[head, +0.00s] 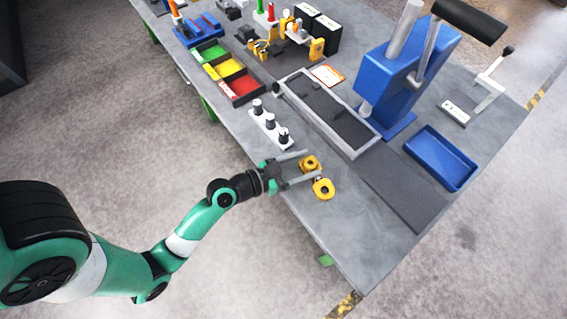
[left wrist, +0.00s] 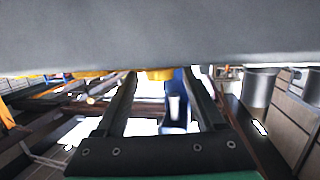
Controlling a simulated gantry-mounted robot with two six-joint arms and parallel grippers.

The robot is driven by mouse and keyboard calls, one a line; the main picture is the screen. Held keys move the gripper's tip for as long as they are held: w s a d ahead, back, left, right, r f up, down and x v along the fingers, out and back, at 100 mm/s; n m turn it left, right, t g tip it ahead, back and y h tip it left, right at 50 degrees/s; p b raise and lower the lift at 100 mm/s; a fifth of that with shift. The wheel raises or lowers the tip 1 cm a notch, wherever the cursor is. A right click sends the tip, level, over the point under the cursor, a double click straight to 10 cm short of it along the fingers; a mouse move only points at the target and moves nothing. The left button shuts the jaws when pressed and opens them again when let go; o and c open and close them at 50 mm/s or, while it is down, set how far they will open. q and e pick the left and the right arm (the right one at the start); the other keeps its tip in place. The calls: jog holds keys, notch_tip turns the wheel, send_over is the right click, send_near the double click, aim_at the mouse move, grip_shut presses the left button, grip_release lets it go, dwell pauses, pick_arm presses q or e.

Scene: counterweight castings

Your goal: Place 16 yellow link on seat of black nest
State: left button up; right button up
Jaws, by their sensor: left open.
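Two yellow pieces lie near the table's front edge in the head view. The farther one (head: 309,162) is between or just beyond the fingertips of my left gripper (head: 311,165). The nearer one (head: 323,188), with a dark centre, sits beside the lower fingertip. I cannot tell which is the link. The left gripper is open and low over the table edge. In the left wrist view, its spread fingers (left wrist: 165,92) have a yellow patch (left wrist: 160,74) between their tips; contact is unclear. I cannot identify the black nest with certainty. My right gripper is out of view.
Behind are a grey-rimmed tray (head: 350,152), a blue press (head: 388,85) and a blue tray (head: 440,158). Green, yellow and red bins (head: 238,88) stand farther back. The near table corner is clear.

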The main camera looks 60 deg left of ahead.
pick_arm(q)
jog(key=s+r, duration=0.2)
jog(key=s, duration=0.9)
jog(key=shift+s+a+r, duration=0.15)
jog(key=shift+s, duration=0.05)
jog(key=shift+w, duration=0.1)
